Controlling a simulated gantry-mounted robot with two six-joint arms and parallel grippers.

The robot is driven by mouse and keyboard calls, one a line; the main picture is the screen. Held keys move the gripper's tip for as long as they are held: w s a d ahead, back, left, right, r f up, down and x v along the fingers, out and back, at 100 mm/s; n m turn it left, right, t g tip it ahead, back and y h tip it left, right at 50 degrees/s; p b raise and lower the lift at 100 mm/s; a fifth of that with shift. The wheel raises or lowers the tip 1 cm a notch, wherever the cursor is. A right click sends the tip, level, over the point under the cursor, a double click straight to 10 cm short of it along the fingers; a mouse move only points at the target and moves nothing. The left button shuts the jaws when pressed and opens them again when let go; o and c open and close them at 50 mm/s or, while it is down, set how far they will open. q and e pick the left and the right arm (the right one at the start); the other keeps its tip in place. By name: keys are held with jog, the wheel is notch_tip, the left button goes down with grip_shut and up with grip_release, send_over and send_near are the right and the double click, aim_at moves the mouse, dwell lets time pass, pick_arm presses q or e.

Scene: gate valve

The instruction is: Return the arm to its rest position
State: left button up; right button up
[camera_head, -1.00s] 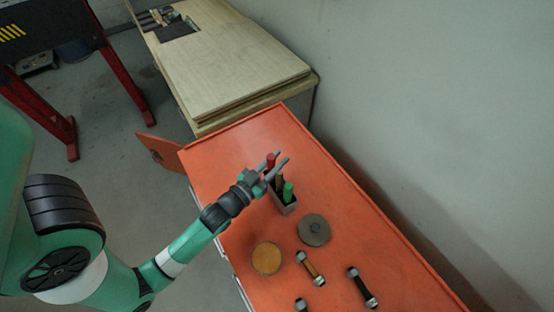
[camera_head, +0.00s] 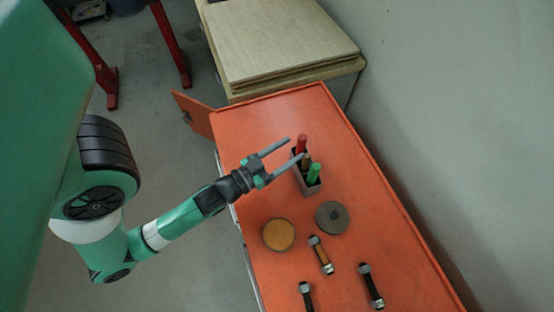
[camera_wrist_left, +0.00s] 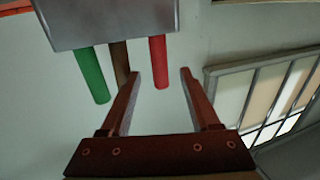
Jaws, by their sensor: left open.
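My left gripper (camera_head: 283,155) is open and empty in the head view. It hangs over the orange bench top, just left of a small grey holder (camera_head: 311,188). The holder contains a red stick (camera_head: 302,144), a brown stick (camera_head: 306,161) and a green stick (camera_head: 314,173). My right gripper is not in view.
On the orange bench (camera_head: 262,118) lie a yellow-brown disc (camera_head: 278,235), a grey disc (camera_head: 332,217) and bolt-like pieces, one with a yellow-brown shaft (camera_head: 321,255). A wooden-topped table (camera_head: 285,45) stands behind. A grey wall (camera_head: 460,110) bounds the right. The bench's far end is clear.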

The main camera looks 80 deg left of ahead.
pick_arm(q)
jog(key=b+v, duration=0.2)
jog(key=v, duration=0.2)
jog(key=shift+s+d, duration=0.15)
jog(key=shift+s, duration=0.05)
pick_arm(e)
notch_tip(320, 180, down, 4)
pick_arm(q)
jog(key=shift+d, duration=0.1)
